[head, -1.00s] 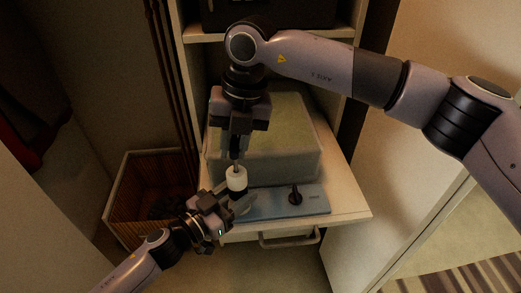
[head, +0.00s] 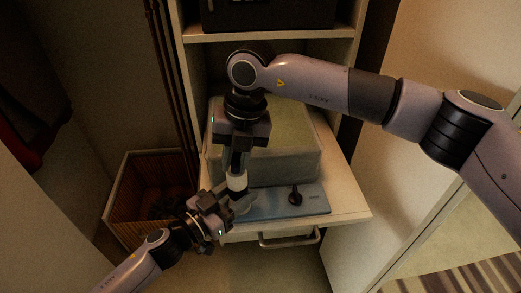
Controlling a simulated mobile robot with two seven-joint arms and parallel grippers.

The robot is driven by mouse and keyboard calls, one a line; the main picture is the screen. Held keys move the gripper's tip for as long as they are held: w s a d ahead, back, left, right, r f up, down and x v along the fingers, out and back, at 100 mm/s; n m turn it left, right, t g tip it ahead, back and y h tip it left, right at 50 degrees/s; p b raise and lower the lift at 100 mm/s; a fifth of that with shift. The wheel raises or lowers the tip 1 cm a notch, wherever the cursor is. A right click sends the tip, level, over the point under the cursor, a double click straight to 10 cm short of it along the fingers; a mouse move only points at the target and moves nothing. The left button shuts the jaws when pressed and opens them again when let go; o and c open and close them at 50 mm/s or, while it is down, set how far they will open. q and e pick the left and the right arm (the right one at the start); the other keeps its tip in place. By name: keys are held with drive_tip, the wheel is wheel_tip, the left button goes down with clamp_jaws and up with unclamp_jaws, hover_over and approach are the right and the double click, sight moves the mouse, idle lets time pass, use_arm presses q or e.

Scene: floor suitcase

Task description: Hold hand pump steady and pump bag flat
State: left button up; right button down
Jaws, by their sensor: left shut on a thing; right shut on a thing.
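The hand pump (head: 237,182) shows in the head view as a white upright cylinder with a dark lower part, at the left front of the pull-out shelf. My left gripper (head: 231,208) comes in low from the left and is shut on the pump's lower part. My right gripper (head: 238,167) points down from above and is shut on the pump's handle, close over the white cylinder. The handle itself is hidden by the fingers. The bag (head: 285,150) is a large pale green-grey block behind the pump, still thick. My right arm covers part of its left side.
A wicker basket (head: 122,205) stands at left, and a dark case (head: 270,14) sits above.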

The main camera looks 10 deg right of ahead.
drive_tip(key=shift+r, duration=0.15)
idle(0.4)
drive_tip(key=shift+r, duration=2.05)
drive_tip(key=shift+f, duration=2.15)
